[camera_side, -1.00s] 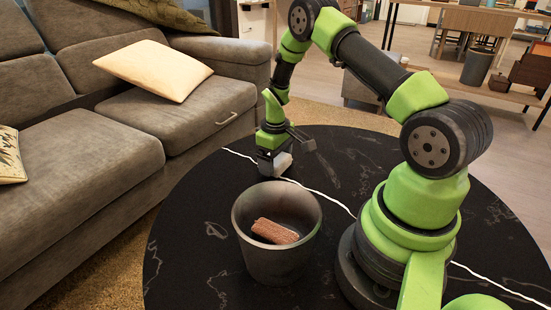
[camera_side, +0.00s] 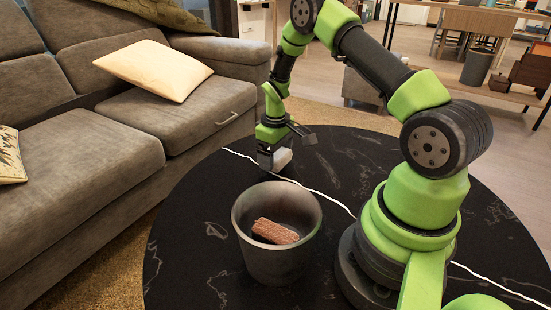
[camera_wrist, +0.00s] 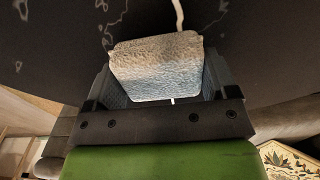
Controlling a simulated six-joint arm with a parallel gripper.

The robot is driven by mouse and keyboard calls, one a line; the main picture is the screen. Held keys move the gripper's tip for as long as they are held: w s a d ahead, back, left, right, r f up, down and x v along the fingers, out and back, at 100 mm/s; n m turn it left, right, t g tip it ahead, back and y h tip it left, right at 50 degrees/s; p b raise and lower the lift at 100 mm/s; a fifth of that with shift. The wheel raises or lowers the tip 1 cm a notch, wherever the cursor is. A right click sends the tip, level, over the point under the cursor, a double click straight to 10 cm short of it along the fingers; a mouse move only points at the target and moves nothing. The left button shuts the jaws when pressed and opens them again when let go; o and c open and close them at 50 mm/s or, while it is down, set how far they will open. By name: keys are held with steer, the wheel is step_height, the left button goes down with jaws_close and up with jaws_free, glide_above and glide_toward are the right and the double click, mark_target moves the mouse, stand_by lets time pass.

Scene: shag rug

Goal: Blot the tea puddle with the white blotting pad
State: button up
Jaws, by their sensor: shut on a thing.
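My gripper (camera_side: 272,162) is shut on the white blotting pad (camera_wrist: 158,68). In the wrist view the pad is a rough, pale block between the two fingers, with a brownish tint along its far edge. In the side view the pad (camera_side: 283,157) shows as a small white patch at the fingertips, low over the far part of the black table. I cannot tell whether it touches the table top. No tea puddle can be made out in either view.
The round black table (camera_side: 190,250) has white veins. A grey bin (camera_side: 272,262) stands on it nearer the camera, with a reddish-brown block (camera_side: 275,231) inside. A grey sofa (camera_side: 90,160) is beside the table at left. The table's left part is clear.

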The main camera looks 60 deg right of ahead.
steer(key=shift+r, duration=2.7)
